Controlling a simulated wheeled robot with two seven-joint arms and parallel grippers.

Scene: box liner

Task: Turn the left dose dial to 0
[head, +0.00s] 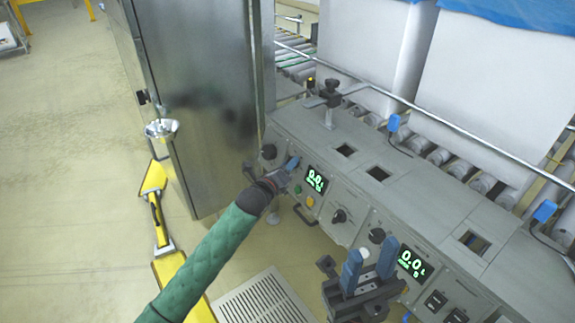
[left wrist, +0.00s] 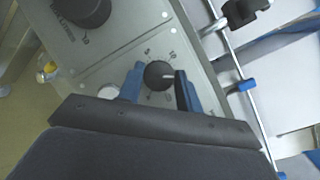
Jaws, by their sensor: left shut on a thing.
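The left dose dial (head: 268,152) is a small round black knob on the grey console panel. In the left wrist view the dial (left wrist: 158,75) sits between my left gripper's two blue fingers, its pale pointer mark toward the right finger. Scale figures around it are small and blurred. My left gripper (head: 275,162), on the green-sleeved arm, is shut on the dial; its fingers also show in the left wrist view (left wrist: 160,85). The left display (head: 316,180) reads 0.0. My right gripper (head: 370,262) is open and empty, in front of the right dial (head: 376,235).
The right display (head: 412,263) also reads 0.0. Another black knob (head: 338,216) is on the panel between the displays. A tall metal cabinet (head: 195,100) stands close left of the console. Behind run a rail and conveyor rollers with white boxes (head: 490,85). Floor in front is mostly clear.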

